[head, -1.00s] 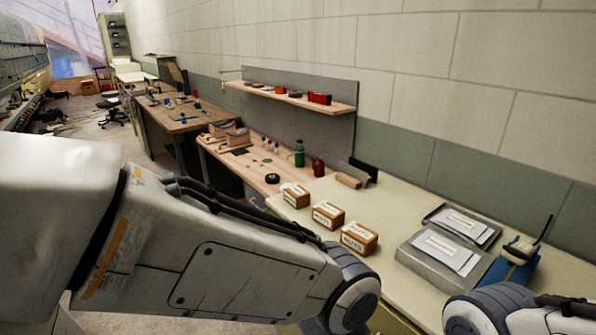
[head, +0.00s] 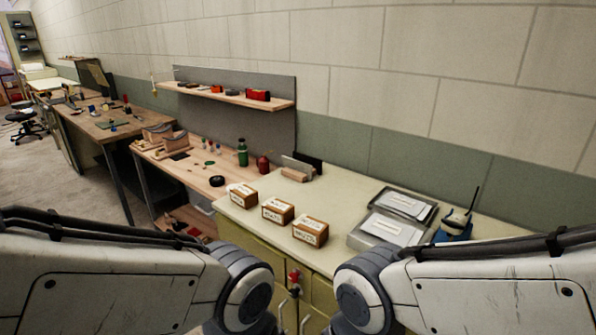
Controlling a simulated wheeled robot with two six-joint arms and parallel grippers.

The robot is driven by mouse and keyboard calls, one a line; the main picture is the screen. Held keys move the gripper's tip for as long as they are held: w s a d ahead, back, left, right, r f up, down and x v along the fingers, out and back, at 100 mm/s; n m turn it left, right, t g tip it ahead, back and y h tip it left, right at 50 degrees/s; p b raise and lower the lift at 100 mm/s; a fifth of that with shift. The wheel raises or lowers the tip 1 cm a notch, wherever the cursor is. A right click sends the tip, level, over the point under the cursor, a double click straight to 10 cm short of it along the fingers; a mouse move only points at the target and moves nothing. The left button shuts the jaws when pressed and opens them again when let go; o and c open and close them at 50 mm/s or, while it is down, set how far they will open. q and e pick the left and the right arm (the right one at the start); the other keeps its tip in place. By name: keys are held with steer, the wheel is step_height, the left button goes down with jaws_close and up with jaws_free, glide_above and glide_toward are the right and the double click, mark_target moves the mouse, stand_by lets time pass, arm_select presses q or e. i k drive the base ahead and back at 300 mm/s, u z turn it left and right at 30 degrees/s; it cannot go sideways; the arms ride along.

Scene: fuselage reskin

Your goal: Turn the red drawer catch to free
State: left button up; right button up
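The red drawer catch (head: 294,277) shows in the head view on the front of the yellow-green cabinet (head: 248,245), below the three boxes and between my two arms. It is small, and I cannot tell which way it is turned. Pale handles show below it on the cabinet front. My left arm comes in from the left and my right arm from the right. Both arms bend down out of the bottom of the view, on either side of the catch, and neither gripper shows. My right arm hides part of the cabinet front.
Three labelled wooden boxes (head: 278,211) stand along the cabinet top's left edge. Metal trays with papers (head: 389,228) and a blue device with an antenna (head: 455,224) are at the right. A wooden bench (head: 170,168) with bottles and a shelf (head: 225,94) stand behind.

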mark_target(293, 277)
steer(key=u, duration=1.55)
steer(key=i, duration=1)
steer(key=z, duration=1.8)
